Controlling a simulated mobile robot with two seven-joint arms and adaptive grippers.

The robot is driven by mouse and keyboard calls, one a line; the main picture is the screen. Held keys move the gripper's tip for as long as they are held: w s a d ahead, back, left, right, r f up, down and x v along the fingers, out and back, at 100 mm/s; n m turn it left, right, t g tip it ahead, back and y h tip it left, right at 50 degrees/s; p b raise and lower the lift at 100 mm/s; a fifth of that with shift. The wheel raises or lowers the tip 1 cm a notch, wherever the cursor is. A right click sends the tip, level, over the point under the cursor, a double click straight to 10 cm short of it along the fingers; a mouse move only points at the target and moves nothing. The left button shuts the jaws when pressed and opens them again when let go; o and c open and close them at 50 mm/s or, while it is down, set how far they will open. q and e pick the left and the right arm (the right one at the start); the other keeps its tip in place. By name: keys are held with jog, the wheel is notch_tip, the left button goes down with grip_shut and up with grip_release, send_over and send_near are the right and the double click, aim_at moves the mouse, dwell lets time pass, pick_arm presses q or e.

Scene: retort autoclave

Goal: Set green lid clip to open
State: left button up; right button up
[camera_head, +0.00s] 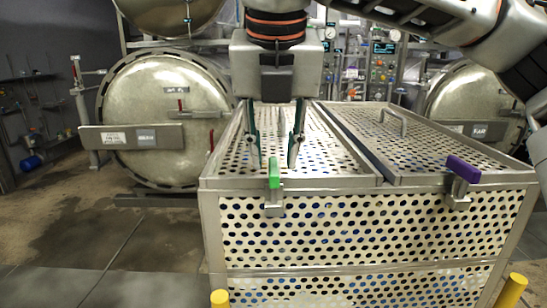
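The green lid clip (274,173) sits on the front rim of the perforated metal basket (208,205), left of its middle. Its green handle stands upright above a metal bracket. My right gripper (275,160) points down over the left lid (320,150), its two dark fingers spread apart. In the picture the fingertips lie on either side of the clip's top. I see no contact with the clip, and the depth between them is hard to tell. My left gripper is not in view.
A purple clip (463,169) is on the basket's right front rim. The right lid (430,150) carries a raised handle (394,118). Round retort doors (165,100) stand behind at left and right. Yellow posts (511,290) stand in front. Floor at left is clear.

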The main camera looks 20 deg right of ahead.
jog(key=shift+x, duration=1.05)
grip_shut()
jog(key=shift+n, duration=0.3)
jog(key=n, duration=0.1)
jog(key=n+y, duration=0.1)
jog(key=n, duration=0.1)
jog(key=shift+w+a+n+y+b, duration=0.1)
jog(key=shift+n+y+b, duration=0.2)
jog(key=n, duration=0.2)
jog(key=n+y, duration=0.1)
jog(key=n, duration=0.1)
jog(key=shift+a+n+y, duration=0.2)
jog(key=shift+n+y, duration=0.1)
jog(key=n, duration=0.2)
jog(key=n+g+y, duration=0.1)
jog(key=n, duration=0.1)
jog(key=shift+a+y+p, duration=0.1)
jog(key=shift+y+p, duration=0.2)
jog(key=shift+p, duration=0.05)
jog(key=shift+s+a+n+g+y, duration=0.15)
jog(key=shift+n+g, duration=0.15)
jog(key=shift+n, duration=0.55)
jog(key=shift+s+d+n+g+y, duration=0.1)
jog(key=shift+n+g, duration=0.2)
jog(key=shift+n, duration=0.5)
jog(key=shift+s+a+n+g+y, duration=0.15)
jog(key=shift+n+g, duration=0.15)
jog(key=shift+n, duration=0.55)
jog(key=shift+w+d, duration=0.1)
